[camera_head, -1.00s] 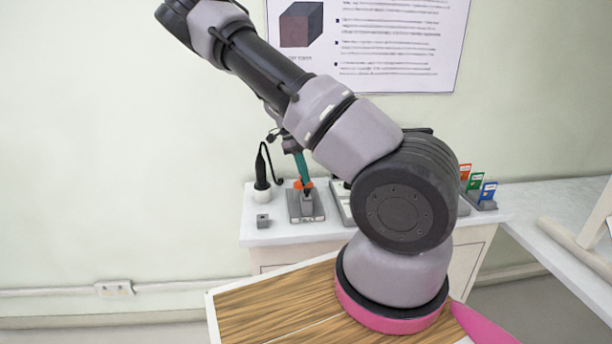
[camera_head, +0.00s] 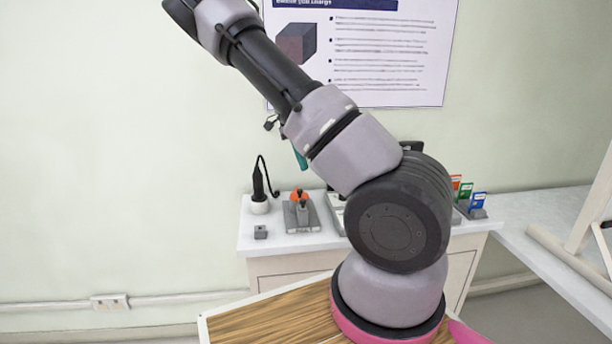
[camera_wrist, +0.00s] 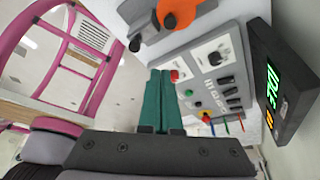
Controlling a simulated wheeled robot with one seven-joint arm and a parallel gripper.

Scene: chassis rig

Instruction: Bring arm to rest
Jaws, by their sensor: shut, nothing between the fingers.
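My arm (camera_head: 265,65) rises from its base and leans up to the left, with the elbow high at the top left of the head view. My gripper (camera_wrist: 160,85) has two teal fingers. In the wrist view they are together, shut and empty, in front of a grey control panel (camera_wrist: 205,60). In the head view only a bit of teal (camera_head: 300,157) shows below the arm, above the bench; the rest is hidden behind the arm.
The white bench (camera_head: 290,241) carries a grey fixture with an orange part (camera_head: 299,196), a black tool in a white holder (camera_head: 259,188), a small grey block (camera_head: 260,232) and coloured cards (camera_head: 466,190). A black meter with green digits (camera_wrist: 272,85) is beside the panel.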

